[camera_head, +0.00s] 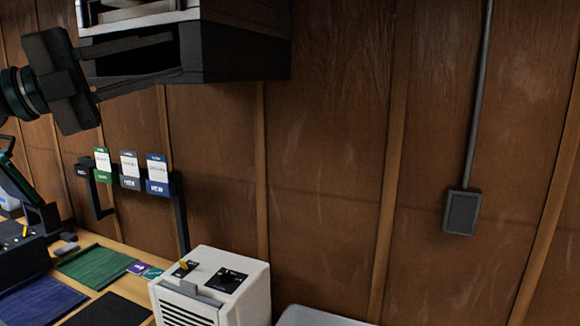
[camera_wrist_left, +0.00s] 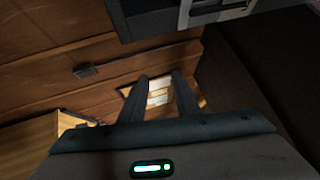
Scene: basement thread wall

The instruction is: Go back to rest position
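My left gripper (camera_head: 146,64) is at the upper left of the head view, in front of a dark wall-mounted box (camera_head: 245,45). Its two fingers point right and stand apart with nothing visible between them. In the left wrist view the fingers of the left gripper (camera_wrist_left: 160,84) also show a clear gap, with pale labelled things (camera_wrist_left: 159,96) seen beyond it. My right gripper is in neither view.
Green, grey and blue cards (camera_head: 157,174) stand in a dark wall rack. Below are a green mat (camera_head: 95,266), a blue mat (camera_head: 38,300) and a white machine (camera_head: 213,290). A grey box (camera_head: 462,212) with a conduit is on the bare wood wall at right.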

